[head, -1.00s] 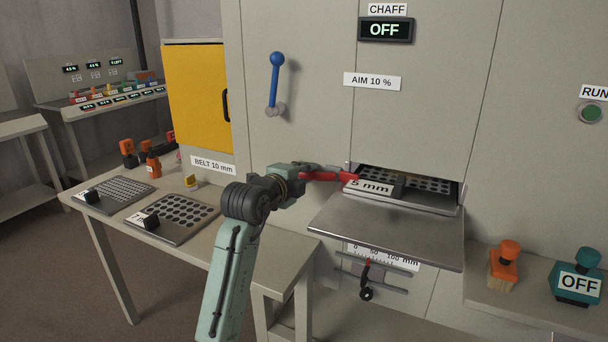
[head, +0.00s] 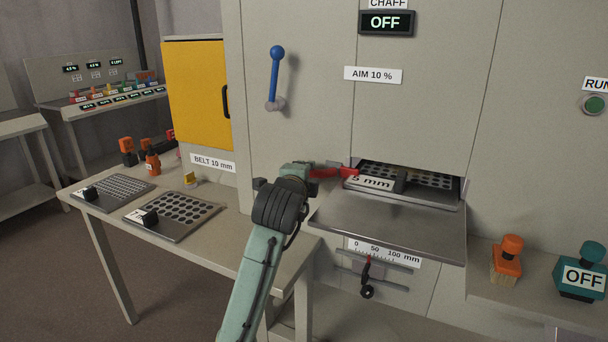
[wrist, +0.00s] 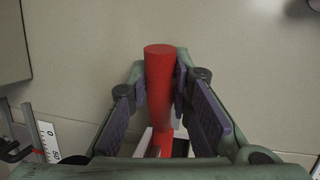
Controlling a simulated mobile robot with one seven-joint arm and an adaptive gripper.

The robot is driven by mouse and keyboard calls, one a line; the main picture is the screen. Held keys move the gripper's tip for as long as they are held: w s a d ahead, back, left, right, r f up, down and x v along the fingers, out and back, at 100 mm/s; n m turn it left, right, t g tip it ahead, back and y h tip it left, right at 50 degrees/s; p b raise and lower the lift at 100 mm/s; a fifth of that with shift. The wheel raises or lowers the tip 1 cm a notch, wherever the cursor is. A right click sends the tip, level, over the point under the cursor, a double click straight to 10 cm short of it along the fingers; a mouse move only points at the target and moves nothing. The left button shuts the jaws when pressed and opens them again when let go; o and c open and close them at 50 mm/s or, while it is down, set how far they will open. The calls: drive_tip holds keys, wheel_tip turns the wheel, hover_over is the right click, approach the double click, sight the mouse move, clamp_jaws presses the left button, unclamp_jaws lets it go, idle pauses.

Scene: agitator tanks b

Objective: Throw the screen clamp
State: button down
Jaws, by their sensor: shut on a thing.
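The screen clamp's red handle (head: 345,171) is at the left edge of the screen slot, beside the 5 mm screen (head: 425,180), which lies in the slot. In the wrist view the red bar (wrist: 160,85) runs between the purple finger pads. My gripper (wrist: 168,98) is shut on it; in the head view my gripper (head: 312,171) reaches the handle from the left. The clamp's base and the far fingertips are partly hidden.
A metal shelf (head: 390,223) juts out below the slot, with a scale and small black lever (head: 366,288) under it. A blue lever (head: 273,75) is above left. Two spare screens (head: 175,214) lie on the left table. An orange-handled brush (head: 508,258) stands at right.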

drive_tip(key=c, duration=1.4)
unclamp_jaws()
drive_tip(key=shift+c, duration=0.2)
drive_tip(key=v, duration=1.2)
